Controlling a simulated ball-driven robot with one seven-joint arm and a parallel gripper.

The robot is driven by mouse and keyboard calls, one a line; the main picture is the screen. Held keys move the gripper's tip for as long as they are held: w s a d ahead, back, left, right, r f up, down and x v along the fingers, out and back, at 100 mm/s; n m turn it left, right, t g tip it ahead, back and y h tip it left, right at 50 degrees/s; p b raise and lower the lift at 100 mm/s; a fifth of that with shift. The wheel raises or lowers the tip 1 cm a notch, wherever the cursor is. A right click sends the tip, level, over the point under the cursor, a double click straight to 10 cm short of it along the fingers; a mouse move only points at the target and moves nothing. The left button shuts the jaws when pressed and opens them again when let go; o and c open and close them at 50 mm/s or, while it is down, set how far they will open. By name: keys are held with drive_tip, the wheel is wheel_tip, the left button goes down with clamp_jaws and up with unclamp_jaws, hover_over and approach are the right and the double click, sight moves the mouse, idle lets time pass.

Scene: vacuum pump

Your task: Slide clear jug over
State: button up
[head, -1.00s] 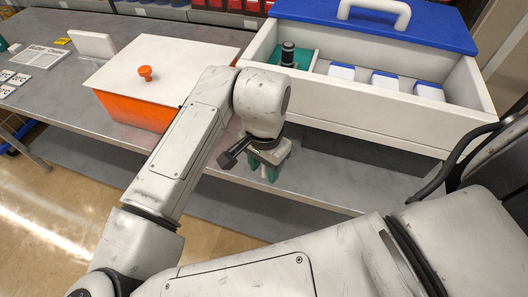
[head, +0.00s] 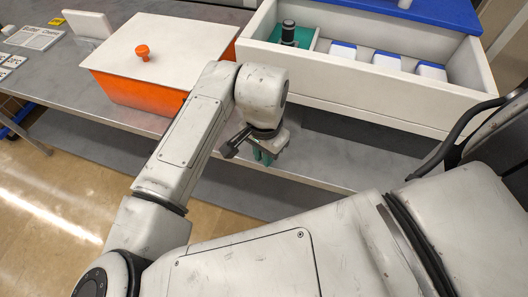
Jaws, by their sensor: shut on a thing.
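My gripper (head: 266,157) hangs at the end of my arm, in front of the grey bench's edge in the head view. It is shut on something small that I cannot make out. Green shows at the jaws; I cannot tell whether it is finger pads or the held thing. I see no clear jug in the view; if one is at the jaws, it is hidden or too small to tell.
An orange box (head: 125,92) with a white lid and orange knob stands on the grey bench (head: 45,75). To its right is a white bin (head: 345,95) with a black cylinder (head: 288,31) and several blue-topped white blocks. A grey lower shelf (head: 110,155) lies below.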

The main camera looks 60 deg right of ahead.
clamp_jaws()
drive_tip(key=o, duration=0.7)
unclamp_jaws()
drive_tip(key=shift+c, duration=0.2)
wheel_tip(320, 180, up, 11)
drive_tip(key=shift+f, duration=0.1)
